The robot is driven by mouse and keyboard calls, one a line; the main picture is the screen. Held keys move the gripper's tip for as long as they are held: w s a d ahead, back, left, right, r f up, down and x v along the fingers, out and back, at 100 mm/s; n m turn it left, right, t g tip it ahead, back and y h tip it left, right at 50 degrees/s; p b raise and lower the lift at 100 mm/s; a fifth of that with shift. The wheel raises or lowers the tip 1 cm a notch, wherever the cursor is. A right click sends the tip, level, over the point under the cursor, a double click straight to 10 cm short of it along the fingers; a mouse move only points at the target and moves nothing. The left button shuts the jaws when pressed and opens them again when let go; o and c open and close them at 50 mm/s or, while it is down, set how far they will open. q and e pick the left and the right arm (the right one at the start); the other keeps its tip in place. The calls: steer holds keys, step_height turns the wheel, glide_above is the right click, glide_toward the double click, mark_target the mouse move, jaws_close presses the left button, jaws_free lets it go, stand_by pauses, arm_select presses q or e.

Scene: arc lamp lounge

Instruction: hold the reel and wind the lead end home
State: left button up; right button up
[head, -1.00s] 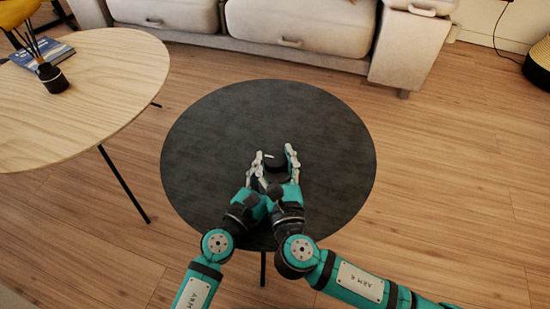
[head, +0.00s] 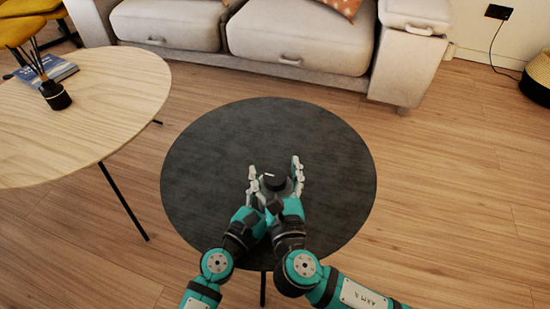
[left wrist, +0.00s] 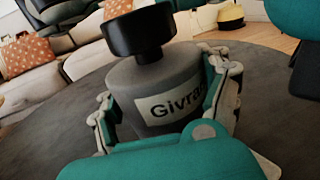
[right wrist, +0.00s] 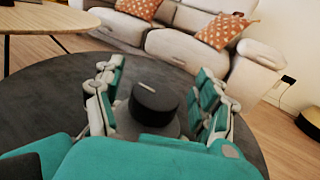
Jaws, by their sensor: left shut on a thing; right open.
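The reel (left wrist: 163,100) is a grey rounded body with a pale label, partly hidden, reading "Givra", and a wide black knob (left wrist: 140,32) on top. It stands upright over the dark round table (head: 205,150). My left gripper (left wrist: 168,92) is shut on its grey body, with a finger on each side. My right gripper (right wrist: 155,82) is open above, its fingers apart on either side of the black knob, which also shows in the right wrist view (right wrist: 153,103). A short white mark lies on the knob's top. I cannot make out a separate lead end.
A pale wooden table (head: 100,90) with a dark diffuser bottle (head: 54,95) and a blue book (head: 48,72) stands at the left. A light sofa (head: 300,45) is behind. The dark table's top is otherwise clear.

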step_height(320, 180, up, 8)
steer(key=shift+r, duration=0.1)
stand_by(0.4)
steer(key=s+d+f+n+t+y, duration=0.1)
steer(key=s+d+f+n+y, duration=0.1)
steer(key=d+y, duration=0.25)
steer(key=n+g+y, duration=0.5)
steer(key=g, duration=0.1)
glide_toward(275, 177)
steer(key=x, duration=1)
steer(key=shift+w+f, duration=0.15)
steer(key=shift+c, duration=0.3)
steer(key=c, duration=1.1)
